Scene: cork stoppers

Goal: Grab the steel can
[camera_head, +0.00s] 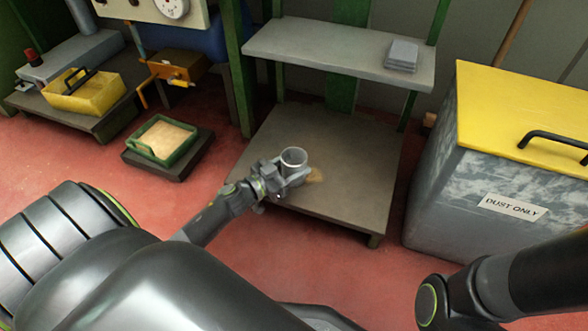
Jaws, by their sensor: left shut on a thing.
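The steel can (293,158) is a small, open-topped grey cylinder. It stands upright at the low table (345,146), near its front left part. My left gripper (287,174) reaches in from the left and is shut on the can, with its fingers around the can's lower side. I cannot tell whether the can's base touches the table top. My right arm shows at the lower right, but its gripper is out of the picture.
A tan patch (315,175) lies beside the can. A grey shelf (330,52) with a stack of grey plates (402,55) hangs above. A yellow-lidded "DUST ONLY" bin (480,200) stands at right. A green tray (162,138) sits left. The table's right side is clear.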

